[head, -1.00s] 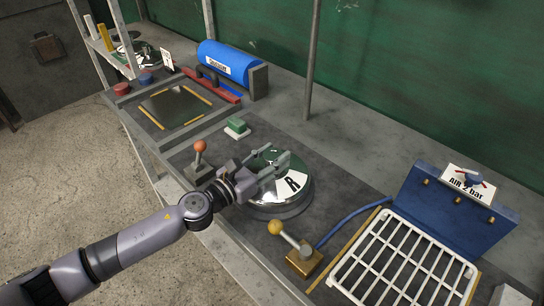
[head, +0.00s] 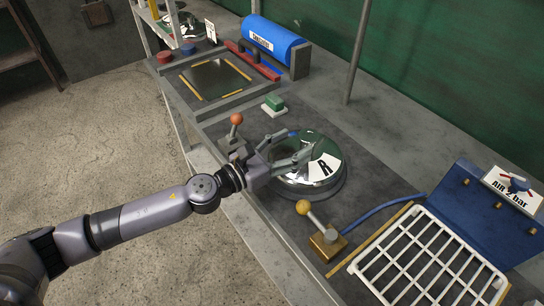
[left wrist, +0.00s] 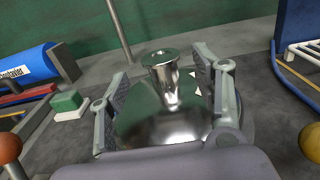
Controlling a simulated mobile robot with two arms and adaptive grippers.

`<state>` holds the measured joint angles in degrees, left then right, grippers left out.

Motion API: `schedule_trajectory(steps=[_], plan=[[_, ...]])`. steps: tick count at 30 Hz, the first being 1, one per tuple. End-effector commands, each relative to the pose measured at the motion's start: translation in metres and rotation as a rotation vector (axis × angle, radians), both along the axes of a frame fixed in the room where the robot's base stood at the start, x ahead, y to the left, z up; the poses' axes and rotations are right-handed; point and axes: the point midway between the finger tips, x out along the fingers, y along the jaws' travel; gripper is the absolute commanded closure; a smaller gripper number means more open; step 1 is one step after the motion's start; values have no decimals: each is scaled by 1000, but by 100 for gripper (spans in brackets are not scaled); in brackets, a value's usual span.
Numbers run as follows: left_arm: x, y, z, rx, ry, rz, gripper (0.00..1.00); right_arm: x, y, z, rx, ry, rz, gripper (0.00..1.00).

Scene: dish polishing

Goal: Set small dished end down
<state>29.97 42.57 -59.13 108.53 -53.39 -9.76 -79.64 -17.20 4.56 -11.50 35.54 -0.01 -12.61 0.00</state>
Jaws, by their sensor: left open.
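The dished end (head: 312,148) is a shiny mirror-like metal dome with a white label marked with a dark letter. It rests on a round dark base (head: 318,194) on the bench. In the left wrist view it shows as a polished dome (left wrist: 160,128) with a flared metal neck on top. My left gripper (head: 292,146) is open at the dome's left side, its fingers spread with the neck between them in the wrist view. I cannot tell whether the fingers touch the dome. My right gripper is not in view.
A lever with an orange knob (head: 236,119) stands left of the base, a yellow-knobbed lever (head: 303,207) in front. A green button block (head: 274,103) sits behind. A white rack (head: 425,262) and blue air panel (head: 490,210) are at right. A blue cylinder (head: 275,40) lies at the back.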

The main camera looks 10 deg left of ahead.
Motion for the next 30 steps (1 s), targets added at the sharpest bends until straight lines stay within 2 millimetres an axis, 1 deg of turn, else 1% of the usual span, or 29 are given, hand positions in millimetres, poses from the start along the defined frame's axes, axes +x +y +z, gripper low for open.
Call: schedule_trajectory(steps=[1,6,11,15,28,30], plan=[[-10,9,-4,3,1,-1,41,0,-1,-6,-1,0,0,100],[-32,32,-5,2,2,0,41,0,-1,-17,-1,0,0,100],[-44,43,-2,0,1,0,41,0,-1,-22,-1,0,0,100],[-47,46,0,-1,0,-1,41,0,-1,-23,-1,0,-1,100],[-47,46,1,-2,1,0,41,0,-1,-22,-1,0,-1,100],[-47,45,2,-30,18,10,41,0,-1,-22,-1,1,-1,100]])
